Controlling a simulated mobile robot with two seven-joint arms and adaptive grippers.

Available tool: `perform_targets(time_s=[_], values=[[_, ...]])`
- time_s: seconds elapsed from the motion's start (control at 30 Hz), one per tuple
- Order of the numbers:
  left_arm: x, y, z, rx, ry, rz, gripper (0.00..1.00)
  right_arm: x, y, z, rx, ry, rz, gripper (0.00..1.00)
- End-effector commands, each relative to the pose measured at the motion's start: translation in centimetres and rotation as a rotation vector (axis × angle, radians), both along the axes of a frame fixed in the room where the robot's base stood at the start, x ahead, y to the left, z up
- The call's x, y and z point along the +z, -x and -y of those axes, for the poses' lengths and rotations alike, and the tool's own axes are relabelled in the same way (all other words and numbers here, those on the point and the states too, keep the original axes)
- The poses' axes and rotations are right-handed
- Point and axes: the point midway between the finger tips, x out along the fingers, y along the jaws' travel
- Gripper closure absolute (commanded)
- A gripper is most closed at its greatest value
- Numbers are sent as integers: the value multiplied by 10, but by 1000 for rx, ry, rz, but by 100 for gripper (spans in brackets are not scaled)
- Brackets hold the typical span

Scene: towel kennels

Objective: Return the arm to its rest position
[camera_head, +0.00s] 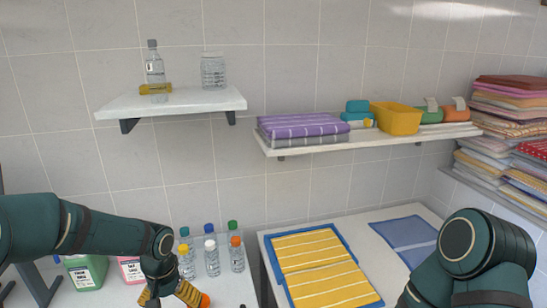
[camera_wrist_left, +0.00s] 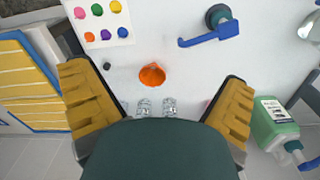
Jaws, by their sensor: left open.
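My left gripper (camera_head: 174,294) is low over the white counter at the bottom left of the head view. In the left wrist view its two yellow-padded fingers (camera_wrist_left: 157,76) stand wide apart, with nothing held between them. An orange, funnel-like object (camera_wrist_left: 152,75) lies on the white surface below the gap; I cannot tell whether it touches anything. My left arm (camera_head: 80,226) reaches in from the left. My right arm (camera_head: 470,255) shows only as a dark green link at the lower right; its gripper is out of view.
Several clear bottles (camera_head: 211,255) with coloured caps stand right beside the left gripper. Green (camera_head: 88,272) and pink (camera_head: 131,269) jugs stand behind the arm. A yellow striped towel (camera_head: 318,270) lies on blue at centre. Shelves (camera_head: 172,102) hang above. Folded towels (camera_head: 510,130) are stacked right.

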Motion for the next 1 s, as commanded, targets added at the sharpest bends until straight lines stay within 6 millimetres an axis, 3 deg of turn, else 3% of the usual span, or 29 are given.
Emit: perform_targets(time_s=[0.1,0.27,0.4,0.5,0.7,1.0], values=[[-54,13,31,-22,89,-2,0,-17,3,-1,5,-1,-5,52],[-127,40,76,-23,220,13,0,-40,6,-2,13,-2,-14,52],[-198,79,116,18,323,31,0,-65,11,-3,23,-3,-26,52],[-239,109,135,65,359,52,0,-81,15,-4,29,-5,-35,52],[-283,151,146,132,354,88,0,-100,19,-4,37,-6,-43,52],[-289,161,145,150,342,106,0,-101,20,-5,39,-6,-47,52]])
